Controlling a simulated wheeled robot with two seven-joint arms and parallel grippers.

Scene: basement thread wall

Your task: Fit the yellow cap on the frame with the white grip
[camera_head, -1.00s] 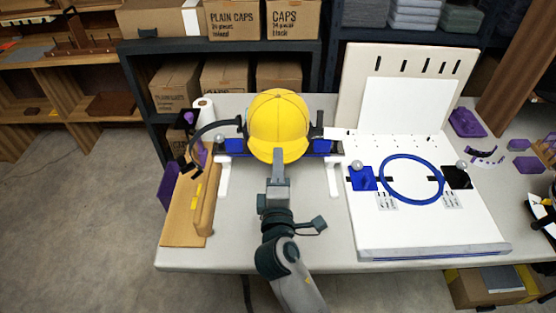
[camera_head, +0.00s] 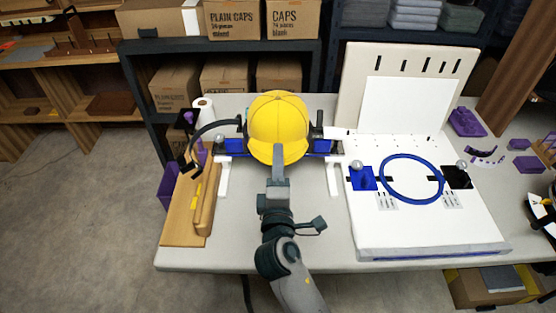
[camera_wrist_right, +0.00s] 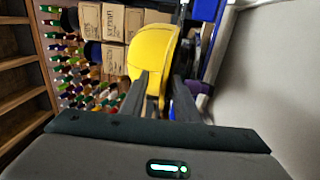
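The yellow cap (camera_head: 278,118) sits at the frame (camera_head: 322,148), a dark bar with blue blocks on both sides of the cap. Whether the cap is seated cannot be told, because it hides the middle. A black curved strap (camera_head: 208,128) stands out to the left of the frame. A pale knob (camera_head: 222,138), perhaps the white grip, shows near its left end. My right gripper (camera_head: 278,158) is at the cap's brim. In the right wrist view the cap (camera_wrist_right: 152,55) runs between the two fingers (camera_wrist_right: 160,85), which appear shut on the brim. My left gripper is not in view.
White supports (camera_head: 224,178) stand under the frame on the pale table (camera_head: 300,240). A wooden block (camera_head: 205,200) lies left. A white board (camera_head: 430,225) with a blue hoop (camera_head: 412,202) stands right. Boxes (camera_head: 225,75) fill the shelf behind. The front table area is mostly free.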

